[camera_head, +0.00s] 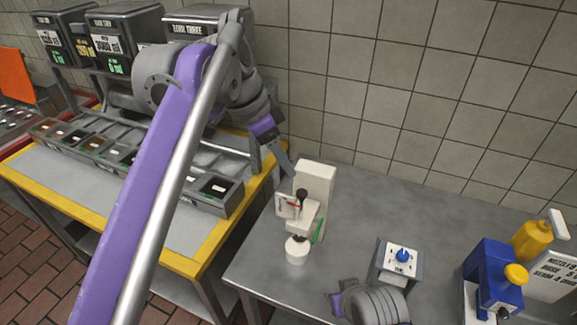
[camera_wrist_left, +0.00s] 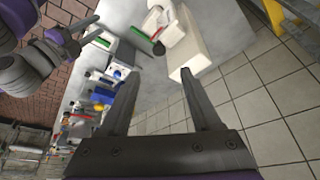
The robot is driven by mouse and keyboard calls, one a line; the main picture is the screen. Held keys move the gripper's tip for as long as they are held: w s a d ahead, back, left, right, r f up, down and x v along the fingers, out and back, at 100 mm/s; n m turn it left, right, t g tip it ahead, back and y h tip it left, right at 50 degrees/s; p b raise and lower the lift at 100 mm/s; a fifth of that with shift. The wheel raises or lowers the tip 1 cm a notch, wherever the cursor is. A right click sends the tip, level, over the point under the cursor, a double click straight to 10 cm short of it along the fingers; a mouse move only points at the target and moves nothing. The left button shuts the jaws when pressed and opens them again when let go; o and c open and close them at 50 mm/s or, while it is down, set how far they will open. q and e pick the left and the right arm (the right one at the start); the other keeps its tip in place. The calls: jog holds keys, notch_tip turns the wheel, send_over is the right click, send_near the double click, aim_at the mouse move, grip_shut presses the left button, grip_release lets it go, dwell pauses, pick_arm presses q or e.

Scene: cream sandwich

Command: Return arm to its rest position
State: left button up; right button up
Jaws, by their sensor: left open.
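My left arm (camera_head: 150,190), purple and grey, reaches across the head view from the bottom left. My left gripper (camera_head: 275,172) is at its far end, beside the wall, above the gap between the yellow-edged counter and the grey table. Its two fingers are spread with nothing visible between them. In the left wrist view the gripper (camera_wrist_left: 158,74) also shows two fingers apart, with the wall tiles and table behind. Part of my right arm (camera_head: 372,304) shows at the bottom of the head view.
A white dispenser machine (camera_head: 315,185) stands just right of my left gripper. A box with a blue knob (camera_head: 400,258), a blue device (camera_head: 492,275) and a yellow bottle (camera_head: 530,240) stand farther right on the grey table (camera_head: 365,205). Ingredient bins (camera_head: 215,190) line the left counter.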

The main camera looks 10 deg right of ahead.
pick_arm(q)
jog(key=shift+a+r, duration=0.1)
jog(key=shift+r, duration=0.15)
jog(key=s+a+f+n+t+y, duration=0.1)
jog(key=s+a+f+n+t, duration=0.2)
jog(key=a+f, duration=0.4)
jog(key=s+a+f+n+y, duration=0.1)
jog(key=s+a+f+n, duration=0.2)
jog(key=a+f+n, duration=0.35)
jog(key=s+a+f+n+t+y, duration=0.2)
jog(key=s+a+f+n, duration=0.4)
jog(key=s+a+f, duration=0.5)
notch_tip(320, 180, down, 3)
jog(key=shift+s+a+f+y, duration=0.15)
jog(key=shift+s+a+y, duration=0.15)
jog(key=shift+a, duration=0.3)
